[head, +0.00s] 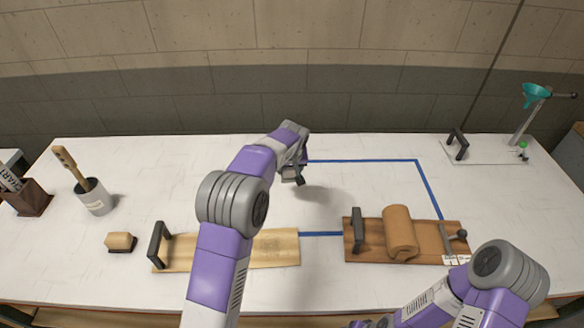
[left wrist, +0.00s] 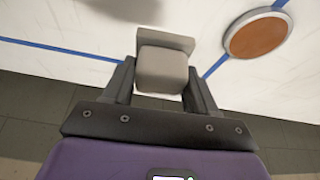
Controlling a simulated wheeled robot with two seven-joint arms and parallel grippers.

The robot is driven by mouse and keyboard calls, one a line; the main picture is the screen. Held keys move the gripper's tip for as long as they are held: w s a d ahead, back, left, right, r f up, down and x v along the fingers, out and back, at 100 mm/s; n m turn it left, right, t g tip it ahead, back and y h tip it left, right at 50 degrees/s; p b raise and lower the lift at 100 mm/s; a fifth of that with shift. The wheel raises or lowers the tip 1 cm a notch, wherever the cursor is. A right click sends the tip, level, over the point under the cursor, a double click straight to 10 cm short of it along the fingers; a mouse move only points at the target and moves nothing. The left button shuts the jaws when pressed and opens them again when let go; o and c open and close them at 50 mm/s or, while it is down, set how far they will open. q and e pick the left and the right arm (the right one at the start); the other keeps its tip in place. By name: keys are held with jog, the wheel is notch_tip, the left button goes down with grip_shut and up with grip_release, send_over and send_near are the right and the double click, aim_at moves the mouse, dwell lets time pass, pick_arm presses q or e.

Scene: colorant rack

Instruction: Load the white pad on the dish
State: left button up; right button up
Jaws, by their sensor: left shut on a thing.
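My left gripper (head: 294,176) is above the white table, within the area marked by blue tape. In the left wrist view, the left gripper (left wrist: 161,82) is shut on a pale grey-white pad (left wrist: 162,68), with a finger on each side. The pad is held above the table. A round dish (left wrist: 232,50) with a pale rim and a brown inside lies on the table, to the right of the pad in that view and apart from it. In the head view the dish is hidden by my left arm. My right arm shows at the lower right, but its gripper is out of sight.
A light wooden board (head: 275,249) with a dark handle and a brown board (head: 365,226) with a tan roll (head: 399,226) lie in front. A grey cup (head: 97,200) with a brush and a tan block (head: 121,241) stand left. The taped area's right side is clear.

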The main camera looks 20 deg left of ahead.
pick_arm(q)
jog(key=s+a+f+b, duration=0.1)
jog(key=s+a, duration=0.1)
jog(key=a, duration=0.6)
jog(key=s+a+f+b, duration=0.1)
jog(key=s+a, duration=0.2)
jog(key=a, duration=0.6)
jog(key=shift+w+d+f+b, duration=0.1)
jog(key=shift+d+f+b, duration=0.05)
jog(key=shift+f+b, duration=2.4)
jog(key=shift+f, duration=0.7)
jog(key=shift+r, duration=0.1)
notch_tip(320, 180, up, 7)
jog(key=p, duration=0.5)
